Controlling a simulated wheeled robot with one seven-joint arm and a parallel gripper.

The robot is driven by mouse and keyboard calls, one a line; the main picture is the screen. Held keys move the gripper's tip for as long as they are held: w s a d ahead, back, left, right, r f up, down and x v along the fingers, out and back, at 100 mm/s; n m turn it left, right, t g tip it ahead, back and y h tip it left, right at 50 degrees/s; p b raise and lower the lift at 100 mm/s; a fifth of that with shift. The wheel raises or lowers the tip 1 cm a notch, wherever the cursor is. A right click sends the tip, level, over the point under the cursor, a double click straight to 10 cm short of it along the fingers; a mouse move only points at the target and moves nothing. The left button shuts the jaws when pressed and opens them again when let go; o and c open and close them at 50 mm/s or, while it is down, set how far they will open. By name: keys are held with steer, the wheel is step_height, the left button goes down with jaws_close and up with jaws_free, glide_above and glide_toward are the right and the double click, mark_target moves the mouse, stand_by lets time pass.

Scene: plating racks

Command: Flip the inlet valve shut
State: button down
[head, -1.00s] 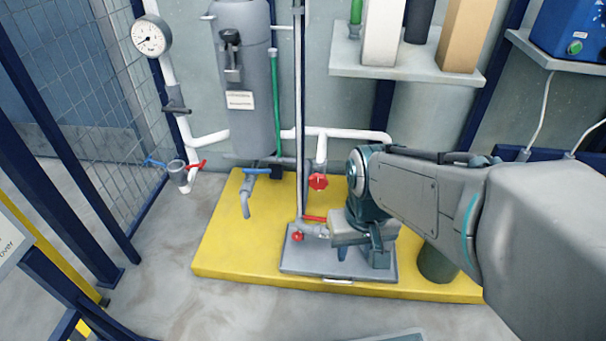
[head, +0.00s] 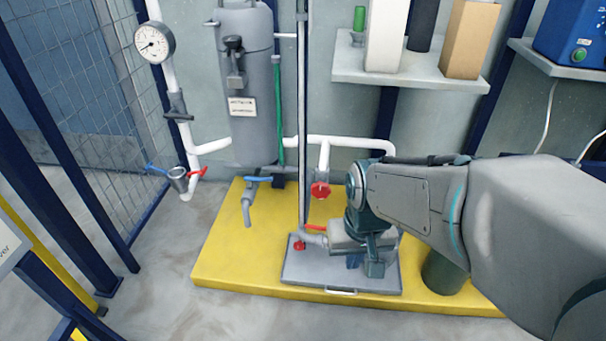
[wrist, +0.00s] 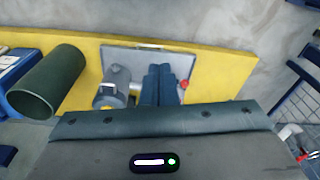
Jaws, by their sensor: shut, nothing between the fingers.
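Several valve handles show in the head view; no readable label tells me which is the inlet valve. A red lever (head: 316,227) and a red knob (head: 299,246) sit by a grey pipe fitting on the grey plate (head: 318,285). My gripper (head: 354,262) is just right of them, low over the plate, partly hidden by my arm. In the wrist view my gripper (wrist: 160,68) points at the plate with both blue fingers together and empty. A red part (wrist: 184,84) shows just right of the fingers, and a grey cylindrical fitting (wrist: 112,90) to their left.
A red handwheel (head: 320,190) hangs on the white pipe behind. A blue lever (head: 258,179) is under the grey tank (head: 252,110). A red handle (head: 197,173) and blue handle (head: 156,168) are far left. A dark green cylinder (head: 443,272) stands right of the plate.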

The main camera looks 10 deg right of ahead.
steer(key=w+a+f+m+t+p, duration=0.1)
steer(key=w+f+p, duration=0.15)
steer(key=w, duration=0.45)
steer(key=w+a+f+m+t+p, duration=0.1)
steer(key=w+f+m+p, duration=0.1)
steer(key=w+f, duration=0.35)
steer(key=t+h+p, duration=0.3)
steer(key=t+p, duration=0.2)
steer(key=p, duration=0.1)
glide_toward(315, 228)
steer(key=w+r, duration=0.1)
steer(key=r, duration=0.1)
steer(key=shift+d, duration=0.3)
steer(key=shift+f, duration=0.1)
steer(key=b+x, duration=0.3)
steer(key=x, duration=0.5)
steer(key=shift+w+f+b, duration=0.2)
steer(key=shift+f+b, duration=0.1)
steer(key=shift+b, duration=0.05)
steer(key=shift+w+d+f, duration=0.1)
steer(key=shift+w+f, duration=0.35)
steer(key=shift+w, duration=0.05)
